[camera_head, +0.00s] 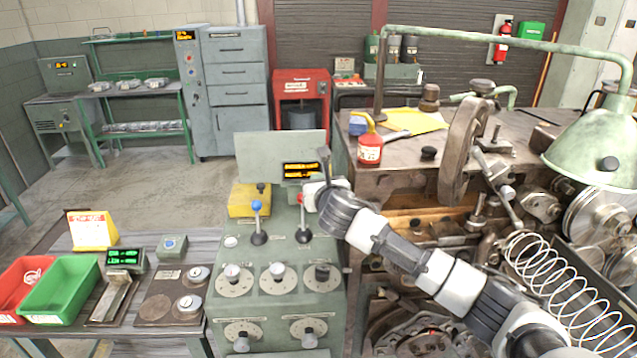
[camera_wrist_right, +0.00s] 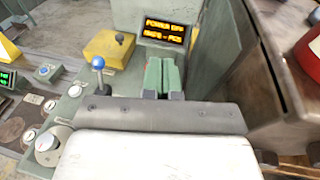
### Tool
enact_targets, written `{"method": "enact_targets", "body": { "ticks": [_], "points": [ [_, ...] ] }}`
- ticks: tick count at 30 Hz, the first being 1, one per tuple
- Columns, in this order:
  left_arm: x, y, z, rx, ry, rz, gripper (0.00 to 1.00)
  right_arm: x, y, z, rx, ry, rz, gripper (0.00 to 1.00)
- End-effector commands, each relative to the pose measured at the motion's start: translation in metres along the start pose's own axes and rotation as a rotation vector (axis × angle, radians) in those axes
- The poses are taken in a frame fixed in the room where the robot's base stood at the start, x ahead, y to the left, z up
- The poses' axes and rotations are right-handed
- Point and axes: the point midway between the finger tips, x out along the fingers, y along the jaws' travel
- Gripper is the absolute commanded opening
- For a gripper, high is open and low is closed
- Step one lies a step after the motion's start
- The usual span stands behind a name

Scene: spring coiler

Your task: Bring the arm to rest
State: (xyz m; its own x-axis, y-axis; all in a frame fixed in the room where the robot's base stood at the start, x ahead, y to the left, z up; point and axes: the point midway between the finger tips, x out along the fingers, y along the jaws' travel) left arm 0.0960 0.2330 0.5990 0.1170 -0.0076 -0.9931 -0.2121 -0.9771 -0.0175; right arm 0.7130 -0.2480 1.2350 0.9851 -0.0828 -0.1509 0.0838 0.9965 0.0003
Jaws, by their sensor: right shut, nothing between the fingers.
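My right arm (camera_head: 405,255) reaches in from the lower right over the coiler's control console (camera_head: 325,260). My right gripper (camera_head: 294,192) is above the console, close to the red-knobbed lever (camera_head: 303,232). In the wrist view its two green fingers (camera_wrist_right: 163,75) are together with nothing between them. The blue-knobbed lever (camera_head: 258,222) stands left of the gripper, apart from it; it also shows in the wrist view (camera_wrist_right: 98,63). Whether the gripper touches the red lever cannot be told; in the wrist view that lever is hidden. My left gripper is not in view.
An amber display (camera_head: 301,169) and a yellow box (camera_head: 249,200) sit at the console's back. The heavy workbench (camera_head: 400,165) with a red oil can (camera_head: 369,150) stands to the right. A coiled spring (camera_head: 565,285) lies near my arm. Red (camera_head: 22,278) and green bins (camera_head: 62,290) stand left.

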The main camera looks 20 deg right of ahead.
Motion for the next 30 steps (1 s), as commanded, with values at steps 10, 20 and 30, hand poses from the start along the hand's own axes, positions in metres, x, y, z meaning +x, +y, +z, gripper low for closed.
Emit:
{"method": "enact_targets", "body": {
  "ticks": [10, 20, 30],
  "points": [
    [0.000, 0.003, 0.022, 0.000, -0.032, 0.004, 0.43, -0.008, -0.001, 0.006, 0.000, 0.002, 0.000, 0.00],
    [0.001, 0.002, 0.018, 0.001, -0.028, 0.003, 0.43, -0.009, 0.001, 0.003, 0.010, 0.006, 0.002, 0.00],
    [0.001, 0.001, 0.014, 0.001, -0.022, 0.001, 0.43, -0.099, 0.055, -0.130, 0.793, 0.309, -0.061, 0.00]
  ]
}}
